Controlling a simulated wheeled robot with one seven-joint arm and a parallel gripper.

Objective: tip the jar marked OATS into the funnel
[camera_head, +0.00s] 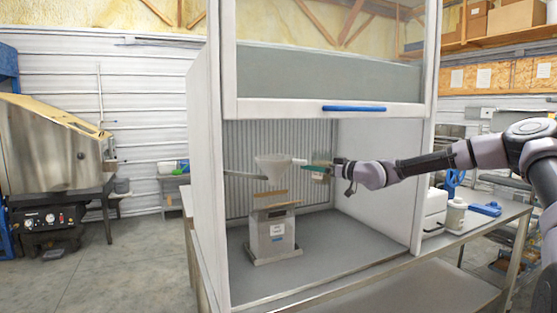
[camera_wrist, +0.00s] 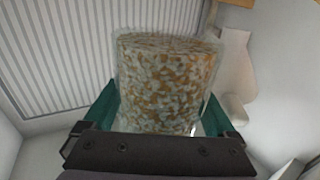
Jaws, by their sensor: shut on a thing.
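My gripper (camera_head: 314,166) reaches into the cabinet from the right. Its green fingers, also in the wrist view (camera_wrist: 160,122), are shut on a clear jar (camera_wrist: 165,80) with mottled orange and white contents. The jar shows small and pale in the head view (camera_head: 318,176); no OATS marking is readable on it. The white funnel (camera_head: 272,164) sits above a grey, labelled hopper box (camera_head: 273,235), just left of my gripper. Part of a white form, likely the funnel (camera_wrist: 235,68), shows beside the jar at the right of the wrist view.
The cabinet's raised sash with a blue handle (camera_head: 354,108) hangs above my arm. The cabinet floor (camera_head: 345,235) is clear around the hopper box. Outside at right, a white container (camera_head: 455,214) and a blue object (camera_head: 486,209) stand on the bench.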

